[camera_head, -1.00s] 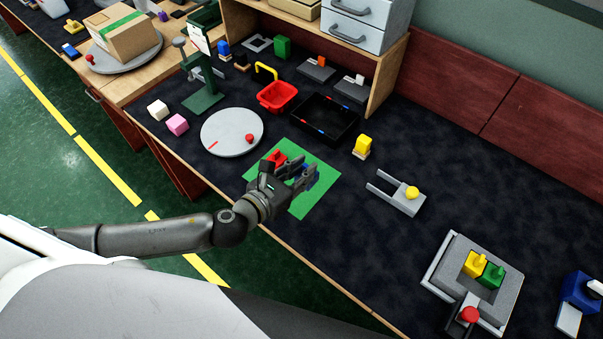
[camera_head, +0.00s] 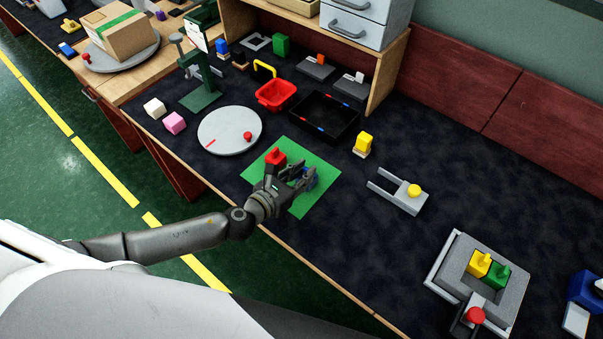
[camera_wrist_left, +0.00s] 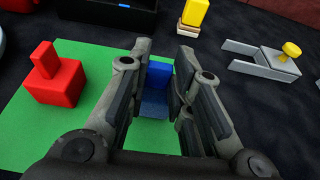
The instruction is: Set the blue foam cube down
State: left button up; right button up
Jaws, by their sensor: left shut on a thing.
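The blue foam cube (camera_head: 311,179) is between the fingers of my left gripper (camera_head: 303,177), over the right part of the green mat (camera_head: 325,171). In the left wrist view the cube (camera_wrist_left: 156,100) shows between the two fingers, with a brighter blue upper part and a darker speckled lower part. My left gripper (camera_wrist_left: 163,62) is shut on it. The fingers hide the cube's sides, and I cannot tell whether its underside touches the mat. My right gripper is not in view.
A red block with a knob (camera_head: 275,157) stands on the mat, left of my gripper. A grey turntable (camera_head: 230,130), a black tray (camera_head: 325,122) and a grey fork-shaped fixture (camera_head: 397,195) surround the mat. The dark table is clear at the lower right of the mat.

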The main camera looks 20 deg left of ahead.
pick_arm(q)
jog(key=shift+f, duration=0.3)
jog(key=o, duration=0.7)
jog(key=shift+r, duration=0.1)
jog(key=shift+r, duration=0.1)
jog(key=shift+r, duration=0.25)
jog(key=shift+b+v, duration=0.85)
jog(key=shift+v, duration=5.15)
